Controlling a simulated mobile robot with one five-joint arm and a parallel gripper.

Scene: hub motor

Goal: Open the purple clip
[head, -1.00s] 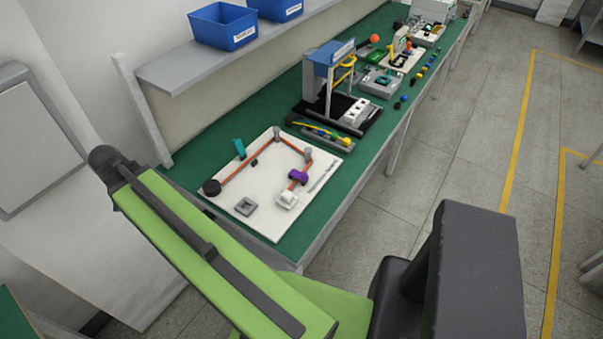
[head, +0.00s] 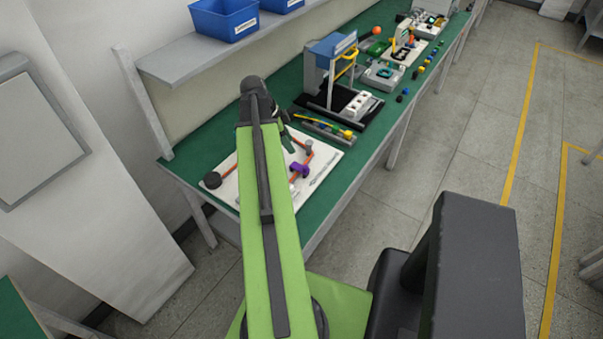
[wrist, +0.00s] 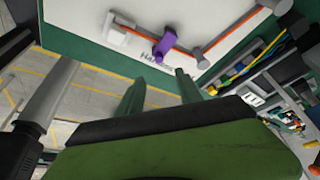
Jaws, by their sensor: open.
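The purple clip (head: 300,169) sits on the orange tube (head: 307,157) at the right part of the white board (head: 325,163). In the wrist view the purple clip (wrist: 165,44) stands on the orange tube (wrist: 218,37), near a pale grey block (wrist: 118,30) on the board. My gripper (wrist: 160,90) shows two green-grey fingers spread apart with nothing between them. Its fingers lie below the clip in that picture and do not touch it. In the head view my green arm covers the middle of the board, and the gripper (head: 287,140) is partly hidden behind the arm's end.
A black round part (head: 212,180) is at the board's left. A tray (head: 328,131) with a yellow cable lies behind the board, and a blue-topped stand (head: 332,60) is beyond it. Blue bins (head: 224,19) sit on the shelf above. The floor at right is clear.

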